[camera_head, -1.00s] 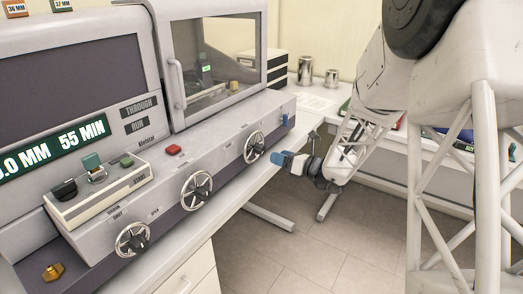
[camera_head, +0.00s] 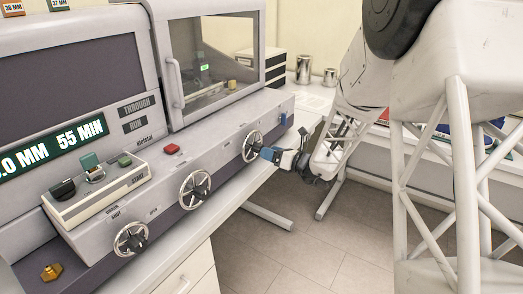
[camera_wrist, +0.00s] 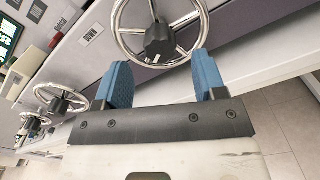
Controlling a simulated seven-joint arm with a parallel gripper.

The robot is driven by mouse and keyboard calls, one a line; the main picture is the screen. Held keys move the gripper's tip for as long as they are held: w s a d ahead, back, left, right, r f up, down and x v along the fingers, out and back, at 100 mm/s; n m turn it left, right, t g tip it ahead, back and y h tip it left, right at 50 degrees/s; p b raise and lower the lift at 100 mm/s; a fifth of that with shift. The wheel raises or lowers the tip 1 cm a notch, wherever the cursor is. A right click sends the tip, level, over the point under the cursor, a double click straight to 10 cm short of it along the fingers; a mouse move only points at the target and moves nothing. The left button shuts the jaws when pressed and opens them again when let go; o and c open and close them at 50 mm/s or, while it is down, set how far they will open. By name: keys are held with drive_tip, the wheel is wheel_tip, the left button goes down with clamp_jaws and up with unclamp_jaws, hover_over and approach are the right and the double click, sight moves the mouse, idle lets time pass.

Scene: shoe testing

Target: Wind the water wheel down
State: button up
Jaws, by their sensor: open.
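A chrome spoked hand wheel (camera_head: 253,146) with a dark hub is the rightmost of three wheels on the grey machine's sloping front. In the wrist view the same wheel (camera_wrist: 158,38) is at the top, partly cut off, with a plate reading DOWN (camera_wrist: 91,34) to its left. My gripper (camera_head: 268,154) is right at this wheel's right side. In the wrist view my gripper (camera_wrist: 162,75) is open, its blue fingers pointing at the wheel's lower rim. The rim lies just beyond and between the fingertips; I cannot tell whether they touch it.
A middle wheel (camera_head: 195,191) and a left wheel (camera_head: 131,239) sit along the same front. A red button (camera_head: 171,149) and a switch box (camera_head: 97,186) are above them. A blue part (camera_head: 283,119) sits right of the near wheel. Open floor lies below.

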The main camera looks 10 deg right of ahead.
sight(256, 147)
drive_tip(key=shift+x, duration=2.1)
drive_tip(key=shift+c, duration=0.4)
drive_tip(key=c, duration=0.8)
drive_tip(key=shift+c, duration=0.2)
